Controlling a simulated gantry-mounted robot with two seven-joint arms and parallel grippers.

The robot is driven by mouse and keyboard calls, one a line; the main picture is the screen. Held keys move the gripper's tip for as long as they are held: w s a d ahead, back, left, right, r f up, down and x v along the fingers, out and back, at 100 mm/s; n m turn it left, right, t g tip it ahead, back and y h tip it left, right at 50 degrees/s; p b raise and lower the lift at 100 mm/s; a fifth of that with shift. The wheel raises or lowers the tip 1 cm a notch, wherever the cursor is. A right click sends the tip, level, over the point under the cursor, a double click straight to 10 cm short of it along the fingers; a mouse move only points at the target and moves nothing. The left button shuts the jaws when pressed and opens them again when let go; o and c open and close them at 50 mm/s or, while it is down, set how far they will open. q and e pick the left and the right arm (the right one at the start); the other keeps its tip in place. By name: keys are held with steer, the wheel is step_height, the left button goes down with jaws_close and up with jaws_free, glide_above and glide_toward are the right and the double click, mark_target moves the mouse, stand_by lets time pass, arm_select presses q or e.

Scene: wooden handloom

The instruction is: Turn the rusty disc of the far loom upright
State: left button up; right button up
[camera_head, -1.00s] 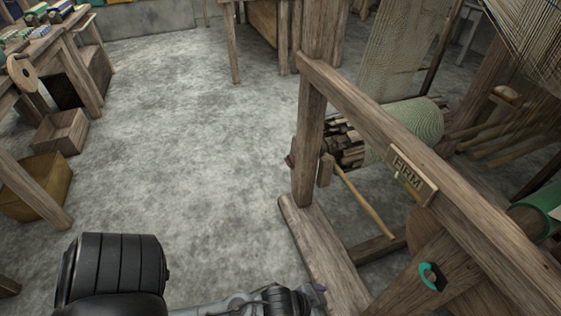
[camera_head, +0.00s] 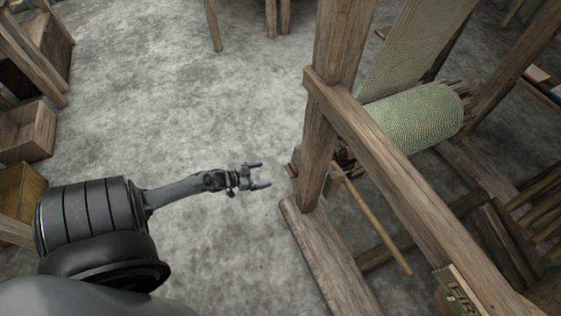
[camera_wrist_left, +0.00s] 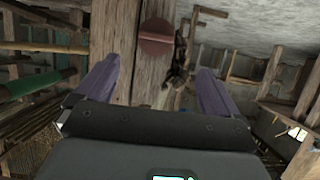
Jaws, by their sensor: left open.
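The rusty disc (camera_wrist_left: 155,46) is a flat reddish-brown round piece on the side of a wooden loom post, seen in the left wrist view just beyond my fingertips. A thin line crosses its face. In the head view only its edge (camera_head: 291,170) shows on the left side of the loom's post (camera_head: 322,135). My left gripper (camera_head: 262,175) is open and empty, its two purple fingers apart. It points at the disc from the left with a short gap between. It also shows in the left wrist view (camera_wrist_left: 158,74), with the disc between and ahead of the fingers. My right gripper is not in view.
The loom has a roll of green patterned cloth (camera_head: 415,118), a long rail (camera_head: 400,185) and a slanting pale stick (camera_head: 372,222). Its foot beam (camera_head: 325,262) lies on the floor. The grey floor (camera_head: 180,100) left of the loom is clear. Wooden boxes (camera_head: 28,132) stand far left.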

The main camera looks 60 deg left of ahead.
mark_target(289, 171)
arm_select(q)
steer(key=b+x, duration=0.1)
steer(key=x, duration=0.2)
steer(key=b+x, duration=0.2)
steer(key=x, duration=0.1)
steer(key=b+x, duration=0.2)
steer(key=x, duration=0.1)
steer(key=shift+w+d, duration=0.2)
steer(key=shift+d, duration=0.2)
steer(key=shift+w+a+f+b, duration=0.1)
steer(key=shift+w+f+b, duration=0.05)
steer(key=shift+w+b, duration=0.5)
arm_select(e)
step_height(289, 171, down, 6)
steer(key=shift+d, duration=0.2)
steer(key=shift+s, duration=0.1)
arm_select(q)
steer(key=c, duration=1)
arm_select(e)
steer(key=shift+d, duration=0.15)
